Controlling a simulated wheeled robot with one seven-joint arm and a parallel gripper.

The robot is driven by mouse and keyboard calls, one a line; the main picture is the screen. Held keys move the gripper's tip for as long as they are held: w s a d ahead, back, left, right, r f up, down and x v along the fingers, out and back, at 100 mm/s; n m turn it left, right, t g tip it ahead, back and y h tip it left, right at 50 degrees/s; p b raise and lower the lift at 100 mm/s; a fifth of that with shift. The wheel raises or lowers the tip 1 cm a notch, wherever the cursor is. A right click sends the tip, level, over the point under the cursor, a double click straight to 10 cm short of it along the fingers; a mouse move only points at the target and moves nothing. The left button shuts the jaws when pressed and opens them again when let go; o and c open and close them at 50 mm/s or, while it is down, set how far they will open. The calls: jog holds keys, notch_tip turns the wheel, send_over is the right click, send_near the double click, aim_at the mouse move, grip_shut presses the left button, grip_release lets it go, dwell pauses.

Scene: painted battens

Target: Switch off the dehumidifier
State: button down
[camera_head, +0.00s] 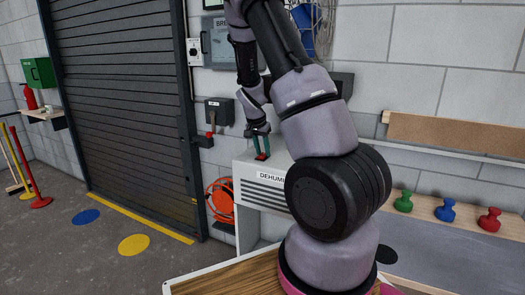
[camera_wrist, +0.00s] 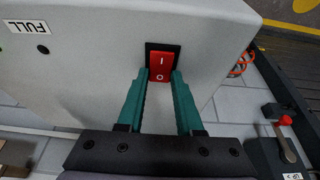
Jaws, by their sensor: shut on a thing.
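The dehumidifier (camera_head: 262,192) is a pale grey box with a dark slotted grille and a label partly hidden by my arm. Its red rocker switch (camera_wrist: 161,66), marked I and O in a black surround, is on the top face. It also shows small in the head view (camera_head: 262,156). My gripper (camera_wrist: 161,80) has its two teal fingers on either side of the switch, shut on it. It points down at the box in the head view (camera_head: 261,145). I cannot tell which half of the rocker is pressed in.
A grey wall box with a red-handled lever (camera_head: 211,134) is left of the dehumidifier. An orange hose reel (camera_head: 220,200) is below it. A roller shutter (camera_head: 125,95) fills the left.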

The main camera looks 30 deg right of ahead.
aim_at(262, 156)
jog(key=shift+w+d+g+y, duration=0.1)
jog(key=shift+d+g+y, duration=0.2)
jog(key=shift+g+y, duration=0.25)
jog(key=shift+y, duration=0.45)
jog(key=shift+g, duration=0.25)
jog(key=c, duration=0.6)
grip_release()
jog(key=shift+o, duration=0.2)
notch_tip(262, 156, up, 11)
jog(key=a, duration=0.1)
jog(key=shift+s+f, duration=0.2)
jog(key=shift+s, duration=0.2)
jog(key=shift+a, duration=0.1)
